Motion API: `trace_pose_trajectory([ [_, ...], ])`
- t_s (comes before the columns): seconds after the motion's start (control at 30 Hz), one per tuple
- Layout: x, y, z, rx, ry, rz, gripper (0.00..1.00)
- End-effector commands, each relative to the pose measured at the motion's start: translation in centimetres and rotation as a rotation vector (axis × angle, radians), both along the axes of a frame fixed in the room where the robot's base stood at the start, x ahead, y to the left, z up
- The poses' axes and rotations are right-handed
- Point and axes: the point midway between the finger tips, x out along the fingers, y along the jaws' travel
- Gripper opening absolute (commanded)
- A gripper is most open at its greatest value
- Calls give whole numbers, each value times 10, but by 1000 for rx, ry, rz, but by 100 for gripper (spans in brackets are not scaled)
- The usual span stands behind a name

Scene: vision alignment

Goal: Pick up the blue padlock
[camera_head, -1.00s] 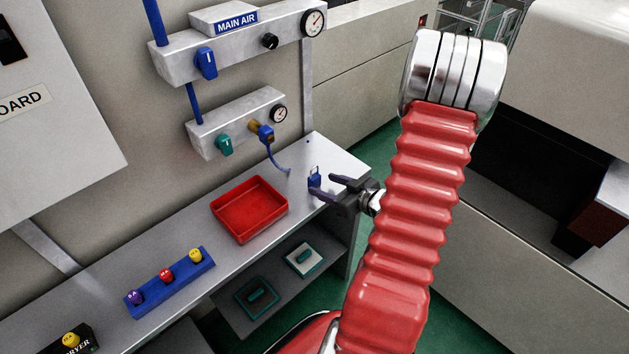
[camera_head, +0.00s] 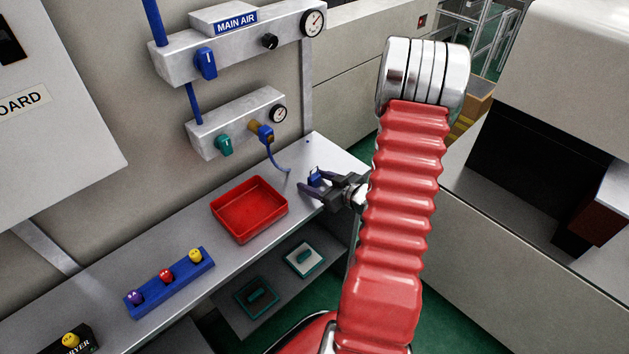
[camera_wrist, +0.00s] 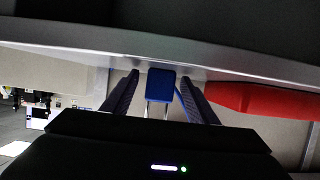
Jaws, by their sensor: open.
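The blue padlock (camera_head: 315,180) is at the right end of the grey bench, partly hidden by my gripper in the head view. In the wrist view the padlock (camera_wrist: 160,86) shows its blue body and metal shackle between the two dark fingers. My gripper (camera_head: 308,182) is open, with a finger on each side of the padlock. In the wrist view my gripper (camera_wrist: 158,92) shows gaps between the padlock and both fingers.
A red tray (camera_head: 248,208) sits on the bench (camera_head: 228,254) left of my gripper. A blue rack (camera_head: 170,283) with several coloured knobs is further left. A blue hose (camera_head: 272,155) hangs behind the padlock from the wall valve block (camera_head: 238,120).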

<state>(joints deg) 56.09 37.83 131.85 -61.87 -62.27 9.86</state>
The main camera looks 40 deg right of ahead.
Motion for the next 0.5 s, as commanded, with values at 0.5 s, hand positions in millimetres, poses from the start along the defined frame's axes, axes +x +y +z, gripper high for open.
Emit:
trace_pose_trajectory([
  [0.5,0,0,0,0,0,1,49],
])
